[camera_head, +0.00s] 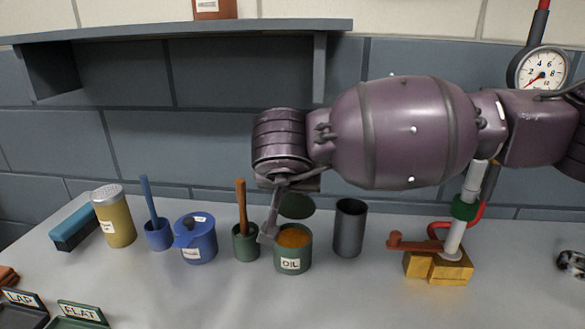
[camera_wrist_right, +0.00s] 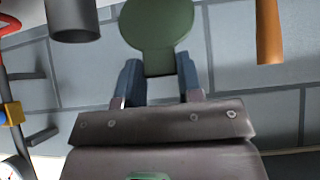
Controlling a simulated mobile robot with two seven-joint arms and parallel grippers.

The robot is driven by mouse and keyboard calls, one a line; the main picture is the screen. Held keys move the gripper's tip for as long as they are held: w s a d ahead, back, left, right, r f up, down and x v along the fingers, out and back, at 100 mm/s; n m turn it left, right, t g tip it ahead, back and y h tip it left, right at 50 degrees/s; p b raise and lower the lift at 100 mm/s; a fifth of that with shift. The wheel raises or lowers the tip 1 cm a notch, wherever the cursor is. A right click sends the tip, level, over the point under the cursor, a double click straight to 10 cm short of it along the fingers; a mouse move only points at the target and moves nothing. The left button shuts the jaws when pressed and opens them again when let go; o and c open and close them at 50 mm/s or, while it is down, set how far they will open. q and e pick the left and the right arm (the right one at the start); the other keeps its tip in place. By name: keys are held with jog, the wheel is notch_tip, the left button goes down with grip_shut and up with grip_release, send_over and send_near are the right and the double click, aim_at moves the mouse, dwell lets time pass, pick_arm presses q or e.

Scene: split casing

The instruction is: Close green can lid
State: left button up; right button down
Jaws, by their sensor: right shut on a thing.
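The green can (camera_head: 292,262) stands upright on the bench with an "OIL" label and orange contents showing at its open top. Its dark green lid (camera_head: 297,207) stands raised behind the can's rim. In the right wrist view the round lid (camera_wrist_right: 157,25) lies just past my right gripper (camera_wrist_right: 158,72), whose two fingers sit on either side of the lid's tab. In the head view my right gripper (camera_head: 268,233) reaches down at the can's left edge. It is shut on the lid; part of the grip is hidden. My left gripper is not in view.
A green cup with a brown handle (camera_head: 245,246) stands close left of the can. A grey cup (camera_head: 348,228) stands close right. A blue lidded pot (camera_head: 194,240) is farther left. A yellow block with a red lever (camera_head: 438,268) is at the right.

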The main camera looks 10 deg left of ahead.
jog(key=shift+s+f+p, duration=0.15)
jog(key=shift+s+p, duration=0.15)
jog(key=shift+s, duration=0.35)
jog(key=shift+s+f, duration=0.3)
jog(key=shift+f, duration=0.2)
jog(key=c, duration=0.8)
grip_release()
jog(key=shift+o, duration=0.2)
jog(key=shift+r, duration=0.2)
